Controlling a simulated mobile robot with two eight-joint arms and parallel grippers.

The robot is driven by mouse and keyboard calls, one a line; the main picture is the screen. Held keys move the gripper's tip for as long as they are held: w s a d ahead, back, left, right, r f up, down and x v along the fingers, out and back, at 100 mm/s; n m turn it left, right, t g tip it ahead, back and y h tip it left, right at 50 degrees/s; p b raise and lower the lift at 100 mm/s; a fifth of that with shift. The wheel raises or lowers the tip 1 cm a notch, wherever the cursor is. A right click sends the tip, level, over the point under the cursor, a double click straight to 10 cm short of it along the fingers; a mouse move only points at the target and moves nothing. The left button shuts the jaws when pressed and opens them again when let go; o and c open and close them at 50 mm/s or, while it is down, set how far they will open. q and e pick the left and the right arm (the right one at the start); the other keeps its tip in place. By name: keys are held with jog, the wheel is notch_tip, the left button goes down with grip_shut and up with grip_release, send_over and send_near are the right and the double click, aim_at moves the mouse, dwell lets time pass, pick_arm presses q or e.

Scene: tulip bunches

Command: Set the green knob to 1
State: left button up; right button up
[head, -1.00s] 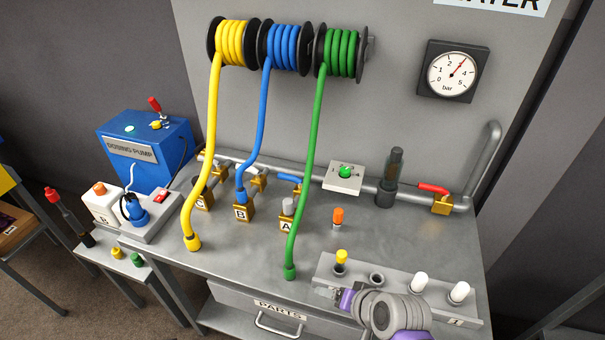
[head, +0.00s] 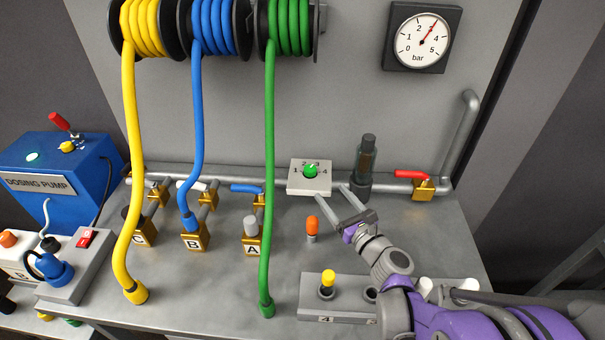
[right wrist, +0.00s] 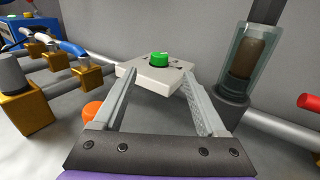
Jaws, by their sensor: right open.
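The green knob (head: 310,171) sits on a white square plate (head: 309,187) marked 1 to 4, at the back of the bench. Its pointer is too small to read surely. My right gripper (head: 341,190) is open and empty, just to the front right of the plate, its fingers pointing at it. In the right wrist view the knob (right wrist: 160,58) shows ahead, beyond the two open fingertips and between them. The fingers look apart from the knob. My left gripper is not in view.
A dark glass-walled filter (head: 367,165) stands right of the plate, close to my fingers. An orange-topped plug (head: 312,229) stands in front of the plate. The green hose (head: 268,200) hangs to its left. A pipe (head: 230,184) runs along the back.

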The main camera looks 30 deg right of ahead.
aim_at(314, 173)
jog(key=shift+w+f, duration=0.45)
jog(key=shift+f, duration=0.05)
jog(key=w, duration=1)
jog(key=shift+w+r, duration=0.1)
jog(key=shift+w, duration=0.05)
grip_shut()
